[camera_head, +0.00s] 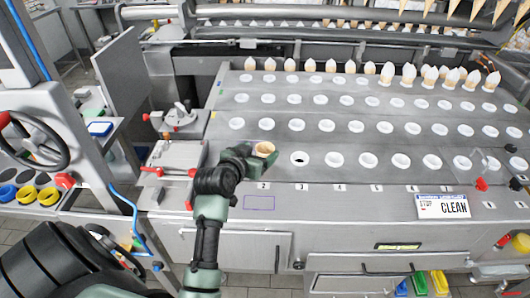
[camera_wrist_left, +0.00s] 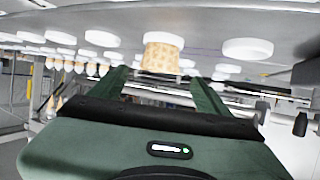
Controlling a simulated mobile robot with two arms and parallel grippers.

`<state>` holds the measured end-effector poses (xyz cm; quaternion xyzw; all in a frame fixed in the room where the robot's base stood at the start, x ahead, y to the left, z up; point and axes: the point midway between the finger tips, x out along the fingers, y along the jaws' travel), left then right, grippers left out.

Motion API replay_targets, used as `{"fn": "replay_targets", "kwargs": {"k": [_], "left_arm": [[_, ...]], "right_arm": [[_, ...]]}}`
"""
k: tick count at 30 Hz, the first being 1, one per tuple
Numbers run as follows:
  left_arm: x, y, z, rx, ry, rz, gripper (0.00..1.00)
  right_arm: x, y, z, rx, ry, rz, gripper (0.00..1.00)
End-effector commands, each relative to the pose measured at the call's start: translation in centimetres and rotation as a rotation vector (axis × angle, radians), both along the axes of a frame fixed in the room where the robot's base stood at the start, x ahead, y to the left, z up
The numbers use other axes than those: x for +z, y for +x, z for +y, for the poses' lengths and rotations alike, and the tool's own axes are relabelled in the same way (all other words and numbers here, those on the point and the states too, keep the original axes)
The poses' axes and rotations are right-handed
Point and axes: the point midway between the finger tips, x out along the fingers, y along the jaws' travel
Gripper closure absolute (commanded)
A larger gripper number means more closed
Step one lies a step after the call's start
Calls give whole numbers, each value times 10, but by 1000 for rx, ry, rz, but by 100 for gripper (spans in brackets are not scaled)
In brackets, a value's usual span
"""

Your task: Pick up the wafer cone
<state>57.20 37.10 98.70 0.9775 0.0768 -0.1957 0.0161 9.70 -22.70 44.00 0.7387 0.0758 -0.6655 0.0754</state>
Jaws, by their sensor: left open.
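The wafer cone (camera_head: 265,148) is tan and sits near the front left of the grey plate, in the front row of white-rimmed holes. My left gripper (camera_head: 247,156) is right at it, coming from the front left. In the left wrist view the cone (camera_wrist_left: 163,53) hangs from the plate, as the picture is upside down. It shows just beyond and between the two green fingers of my left gripper (camera_wrist_left: 160,82), which are apart with nothing held. I cannot tell whether either finger touches it. My right gripper is not in view.
The grey plate (camera_head: 225,145) has several rows of white-rimmed holes. Cones with white tops (camera_head: 387,74) stand along its far edge. A red-handled fixture (camera_head: 170,172) lies left of the plate. A CLEAN sign (camera_head: 443,206) is on the front right.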

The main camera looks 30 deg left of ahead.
Motion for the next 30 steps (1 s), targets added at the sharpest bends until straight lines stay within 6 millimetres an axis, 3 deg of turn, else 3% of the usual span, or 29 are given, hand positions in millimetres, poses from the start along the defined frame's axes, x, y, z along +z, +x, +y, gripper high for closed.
{"fn": "replay_targets", "kwargs": {"k": [7,13,21,22,26,30], "left_arm": [[-16,23,3,0,-3,0,23],[-27,43,7,1,0,-1,23],[-30,46,7,1,1,-1,23],[-30,46,7,1,1,-1,26],[-30,46,7,1,0,0,62],[-30,46,7,1,1,-1,62]], "right_arm": [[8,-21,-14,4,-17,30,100],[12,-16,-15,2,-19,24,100],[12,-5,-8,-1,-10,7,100],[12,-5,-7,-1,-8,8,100],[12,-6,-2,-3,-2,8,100],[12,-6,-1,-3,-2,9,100]]}}
